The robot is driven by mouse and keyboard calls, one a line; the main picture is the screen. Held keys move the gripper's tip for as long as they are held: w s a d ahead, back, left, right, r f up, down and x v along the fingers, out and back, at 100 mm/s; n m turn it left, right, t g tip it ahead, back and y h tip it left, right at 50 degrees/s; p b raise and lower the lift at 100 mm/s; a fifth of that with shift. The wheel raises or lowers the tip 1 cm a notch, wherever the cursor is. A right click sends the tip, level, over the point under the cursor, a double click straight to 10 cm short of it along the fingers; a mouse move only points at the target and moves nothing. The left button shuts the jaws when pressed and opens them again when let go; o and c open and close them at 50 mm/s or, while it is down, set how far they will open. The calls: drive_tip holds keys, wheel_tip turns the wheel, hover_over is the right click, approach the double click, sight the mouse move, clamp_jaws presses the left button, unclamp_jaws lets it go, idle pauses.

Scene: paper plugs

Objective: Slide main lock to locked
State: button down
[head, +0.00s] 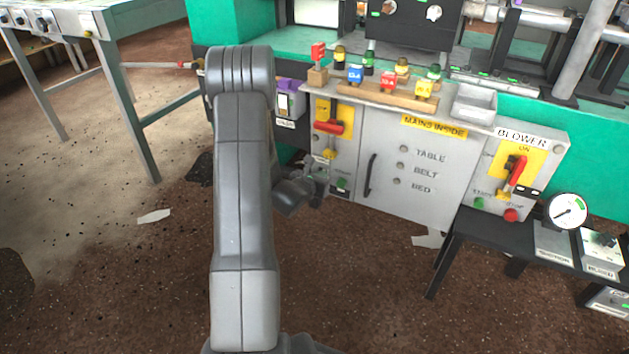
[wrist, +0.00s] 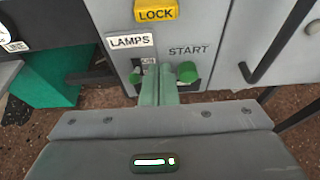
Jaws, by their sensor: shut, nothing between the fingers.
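The yellow piece marked LOCK (wrist: 155,10) is cut by the top edge of the wrist view. In the head view a small yellow lock piece (head: 329,154) sits below the red main switch handle (head: 329,127) on a yellow plate. I cannot tell the lock's position. My gripper (head: 318,188) is low in front of the cabinet, below the lock. In the wrist view its fingers (wrist: 159,85) are shut and empty, pointing at the panel between the LAMPS label (wrist: 131,41) and the green START button (wrist: 187,72). They partly hide the lamps switch.
The grey cabinet door (head: 410,175) with its black handle (head: 371,174) stands to the right. Further right are the blower switch (head: 517,172) and a low black table (head: 490,236). Coloured plugs stand in a wooden rack (head: 387,95) above. Brown floor is free in front.

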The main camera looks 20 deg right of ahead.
sight(329, 152)
drive_tip(key=x, duration=0.3)
drive_tip(key=shift+w+d+r, duration=0.15)
drive_tip(key=shift+w+d, duration=0.05)
wheel_tip(329, 152, up, 3)
drive_tip(key=shift+s+a+f, duration=0.15)
drive_tip(key=shift+f, duration=0.05)
drive_tip(key=shift+r, duration=0.55)
drive_tip(key=shift+r+b, duration=0.35)
drive_tip(key=shift+r, duration=1.25)
